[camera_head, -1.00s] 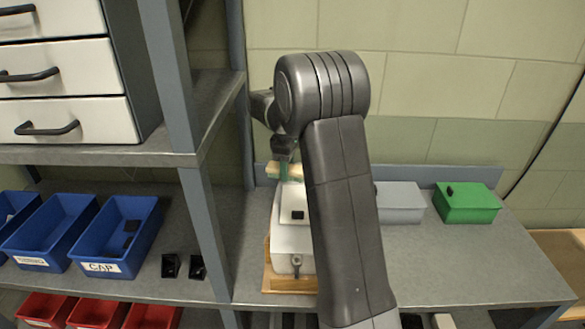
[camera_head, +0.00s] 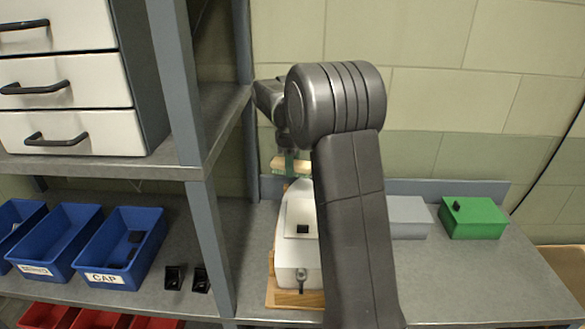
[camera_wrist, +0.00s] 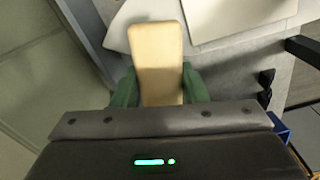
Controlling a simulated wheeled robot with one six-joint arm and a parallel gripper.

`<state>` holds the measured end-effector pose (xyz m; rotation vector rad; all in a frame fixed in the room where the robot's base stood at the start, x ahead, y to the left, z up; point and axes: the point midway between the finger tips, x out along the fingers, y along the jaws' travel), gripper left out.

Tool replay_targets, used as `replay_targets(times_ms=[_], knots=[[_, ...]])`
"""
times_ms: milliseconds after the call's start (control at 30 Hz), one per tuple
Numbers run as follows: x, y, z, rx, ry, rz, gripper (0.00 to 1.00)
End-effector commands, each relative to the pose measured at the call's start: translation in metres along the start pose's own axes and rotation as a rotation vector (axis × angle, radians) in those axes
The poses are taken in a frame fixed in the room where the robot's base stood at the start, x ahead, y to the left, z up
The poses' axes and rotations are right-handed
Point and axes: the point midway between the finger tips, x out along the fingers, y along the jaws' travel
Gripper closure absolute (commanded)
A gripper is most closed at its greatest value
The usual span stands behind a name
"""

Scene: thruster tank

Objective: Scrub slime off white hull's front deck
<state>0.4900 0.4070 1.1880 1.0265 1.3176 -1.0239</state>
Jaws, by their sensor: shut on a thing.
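My gripper (camera_head: 289,163) is shut on a pale wooden brush-like block (camera_head: 280,162), held above the far end of the white hull (camera_head: 296,255). In the wrist view, the block (camera_wrist: 157,50) sits between the green fingers of my gripper (camera_wrist: 159,86). The white hull (camera_wrist: 238,18) lies below and beyond it there. The hull rests on a wooden cradle (camera_head: 290,299) and carries a raised white part with a small dark square. My arm hides the hull's right side. I cannot make out slime in these views, nor the underside of the block.
A grey box (camera_head: 408,217) and a green box (camera_head: 472,218) stand right of the hull on the grey bench (camera_head: 455,275). A shelf post (camera_head: 214,240) stands close on the left. Blue bins (camera_head: 118,245) and two small black parts (camera_head: 187,279) lie beyond it.

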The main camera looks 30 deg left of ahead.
Motion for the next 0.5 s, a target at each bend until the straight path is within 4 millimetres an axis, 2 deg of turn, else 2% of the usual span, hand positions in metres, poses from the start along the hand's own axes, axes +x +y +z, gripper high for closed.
replay_targets(times_ms=[267, 500], knots=[[-0.002, 0.000, 0.000, 0.000, 0.000, 0.001, 0.82], [-0.021, 0.000, 0.000, 0.000, 0.001, 0.002, 0.82]])
